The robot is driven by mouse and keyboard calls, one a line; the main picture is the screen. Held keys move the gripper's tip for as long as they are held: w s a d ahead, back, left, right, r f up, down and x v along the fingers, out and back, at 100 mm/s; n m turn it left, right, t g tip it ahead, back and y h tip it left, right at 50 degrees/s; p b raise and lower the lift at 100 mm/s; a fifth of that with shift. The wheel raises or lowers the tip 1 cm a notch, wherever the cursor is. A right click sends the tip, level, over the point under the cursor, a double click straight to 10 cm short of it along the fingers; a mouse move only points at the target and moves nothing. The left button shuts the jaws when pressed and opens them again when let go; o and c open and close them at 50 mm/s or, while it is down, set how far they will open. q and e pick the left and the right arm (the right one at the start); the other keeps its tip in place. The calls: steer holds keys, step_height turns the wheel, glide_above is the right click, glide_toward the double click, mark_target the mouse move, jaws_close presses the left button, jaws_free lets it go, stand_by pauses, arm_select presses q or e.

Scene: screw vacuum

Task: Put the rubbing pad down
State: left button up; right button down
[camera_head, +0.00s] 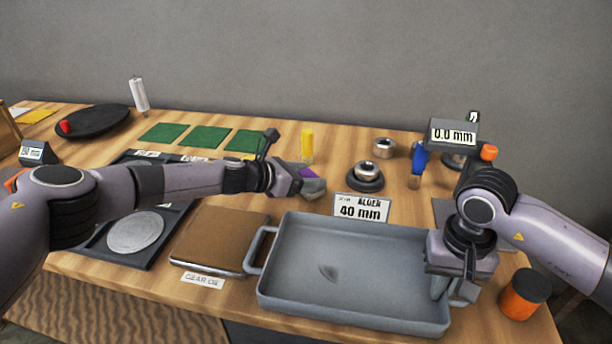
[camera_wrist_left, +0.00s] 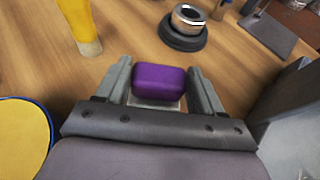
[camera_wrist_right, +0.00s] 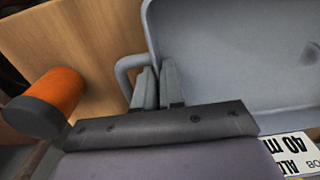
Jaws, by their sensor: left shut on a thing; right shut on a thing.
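The purple rubbing pad (camera_wrist_left: 158,82) sits between the two fingers of my left gripper (camera_wrist_left: 160,88), which is shut on it. In the head view the pad (camera_head: 307,172) shows only as a small purple patch at my left gripper (camera_head: 312,184), over the wooden table behind the tray. I cannot tell whether the pad touches the table. My right gripper (camera_wrist_right: 158,86) is shut on the handle (camera_wrist_right: 122,72) of the grey tray (camera_wrist_right: 215,50), at the tray's right end. In the head view my right gripper (camera_head: 441,286) hides that handle.
A yellow cylinder (camera_head: 307,145) and a metal ring on a dark base (camera_head: 365,179) stand near the pad. A 40 mm label (camera_head: 361,208) stands behind the tray. An orange jar (camera_head: 522,296) is at the front right. Green sheets (camera_head: 206,137) lie at the back left.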

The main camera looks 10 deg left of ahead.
arm_select(q)
steer(key=o, duration=1.1)
steer(key=shift+f, duration=0.15)
steer(key=shift+o, duration=0.2)
steer(key=shift+r, duration=0.2)
steer(key=v, duration=1.2)
